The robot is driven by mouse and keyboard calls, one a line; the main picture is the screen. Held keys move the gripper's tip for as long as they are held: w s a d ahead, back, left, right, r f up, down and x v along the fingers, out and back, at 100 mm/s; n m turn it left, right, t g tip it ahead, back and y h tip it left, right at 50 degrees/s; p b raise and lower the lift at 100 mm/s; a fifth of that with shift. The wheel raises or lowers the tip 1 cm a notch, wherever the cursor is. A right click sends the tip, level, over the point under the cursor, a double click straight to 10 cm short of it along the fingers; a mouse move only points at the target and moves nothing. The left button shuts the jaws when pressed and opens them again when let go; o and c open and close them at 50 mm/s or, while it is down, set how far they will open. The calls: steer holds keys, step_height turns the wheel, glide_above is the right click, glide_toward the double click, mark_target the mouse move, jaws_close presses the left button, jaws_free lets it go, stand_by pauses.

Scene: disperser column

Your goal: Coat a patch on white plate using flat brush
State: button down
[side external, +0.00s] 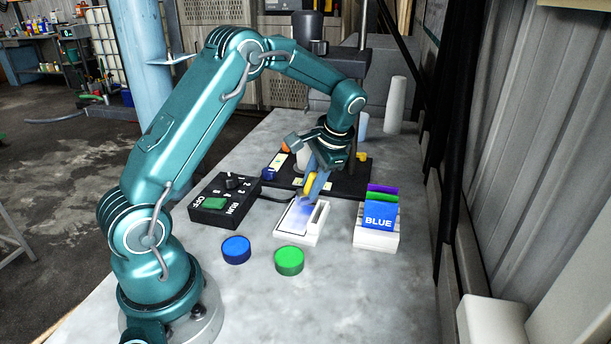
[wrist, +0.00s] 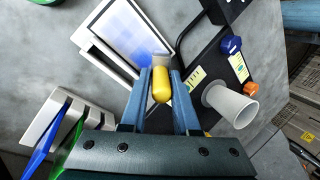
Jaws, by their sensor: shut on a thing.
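My gripper (side external: 314,186) is shut on a flat brush with a yellow handle (side external: 308,185). The handle (wrist: 161,84) sits between my two blue fingers in the wrist view. The brush's pale lower end points down at the white plate (side external: 283,232), near the end of the plate nearer the black base. I cannot tell whether the bristles touch it. The plate (wrist: 93,50) carries a pale blue patch (wrist: 124,34), darker toward one side. The patch (side external: 299,216) also shows in the side view, partly behind the brush end.
A black control box (side external: 222,205) stands left of the plate. Blue (side external: 236,250) and green (side external: 289,261) round lids lie in front. A white rack (side external: 376,238) with coloured cards, the front one reading BLUE (side external: 379,216), stands right. A black base (side external: 355,185) with a pale cup (wrist: 230,104) lies behind.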

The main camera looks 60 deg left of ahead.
mark_target(302, 238)
steer(key=shift+w+d, duration=0.3)
steer(key=shift+w, duration=0.1)
steer(key=shift+s+d, duration=0.1)
steer(key=shift+s+d+f, duration=0.15)
steer(key=shift+s+d, duration=1.05)
steer(key=shift+s, duration=0.15)
steer(key=shift+s+d+r, duration=0.2)
steer(key=shift+s+d, duration=1.75)
steer(key=shift+s, duration=0.2)
steer(key=shift+w+a+f, duration=0.1)
steer(key=shift+w+a, duration=1.55)
steer(key=shift+w, duration=0.15)
steer(key=shift+w+a, duration=1.65)
steer(key=shift+w, duration=0.15)
steer(key=shift+r, duration=3.05)
steer(key=shift+r, duration=0.1)
